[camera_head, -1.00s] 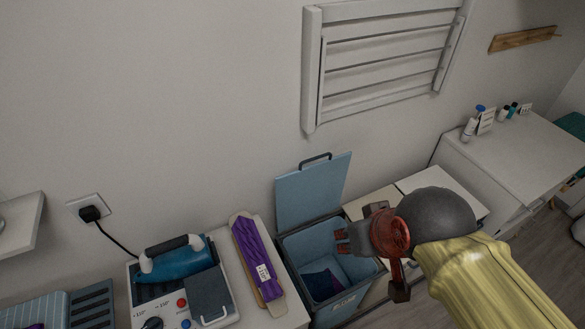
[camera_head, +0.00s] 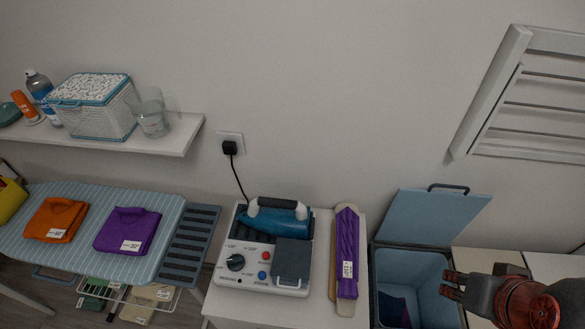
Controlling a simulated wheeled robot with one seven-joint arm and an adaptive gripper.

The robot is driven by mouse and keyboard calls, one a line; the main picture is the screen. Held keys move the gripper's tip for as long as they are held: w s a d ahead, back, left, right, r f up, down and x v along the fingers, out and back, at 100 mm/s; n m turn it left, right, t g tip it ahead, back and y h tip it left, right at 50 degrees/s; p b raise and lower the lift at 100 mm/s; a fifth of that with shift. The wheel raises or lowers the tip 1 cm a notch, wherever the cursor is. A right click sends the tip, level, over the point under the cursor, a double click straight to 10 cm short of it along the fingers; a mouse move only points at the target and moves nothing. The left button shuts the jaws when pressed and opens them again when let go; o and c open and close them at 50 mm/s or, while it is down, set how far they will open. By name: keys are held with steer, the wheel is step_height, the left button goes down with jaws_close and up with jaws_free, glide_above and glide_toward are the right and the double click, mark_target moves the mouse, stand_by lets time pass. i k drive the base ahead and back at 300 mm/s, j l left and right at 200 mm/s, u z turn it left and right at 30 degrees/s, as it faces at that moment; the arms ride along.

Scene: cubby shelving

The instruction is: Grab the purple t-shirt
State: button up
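A folded purple t-shirt (camera_head: 127,230) with a white label lies on the striped ironing board (camera_head: 88,205) at the left. Another purple cloth item (camera_head: 347,245), also labelled, is stretched on a narrow board right of the iron. Some dark purple cloth (camera_head: 395,310) shows inside the blue bin. My gripper (camera_head: 450,287) is at the lower right, over the bin's right side and far from the folded t-shirt. Its reddish fingers point left, and I cannot tell whether they are apart.
A folded orange shirt (camera_head: 56,220) lies left of the purple one. A steam station with a blue iron (camera_head: 272,222) stands between the ironing board and the bin (camera_head: 425,268), whose lid is open. A wall shelf (camera_head: 160,138) with a basket and glass jug overhangs the board.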

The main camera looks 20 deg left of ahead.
mark_target(127, 232)
steer(key=u, duration=2.5)
steer(key=i+j+z, duration=0.15)
steer(key=z, duration=0.2)
steer(key=i+j+z, duration=0.1)
steer(key=j+z, duration=0.25)
steer(key=i+j+z, duration=0.1)
steer(key=z, duration=0.2)
steer(key=i+j, duration=0.15)
steer(key=j, duration=0.3)
steer(key=i+j+z, duration=0.1)
steer(key=j, duration=0.3)
steer(key=i+j, duration=0.2)
steer(key=j, duration=0.25)
steer(key=i+j+z, duration=0.1)
steer(key=j, duration=0.35)
steer(key=i+j, duration=0.15)
steer(key=j, duration=0.3)
steer(key=i, duration=0.25)
steer(key=j+z, duration=0.05)
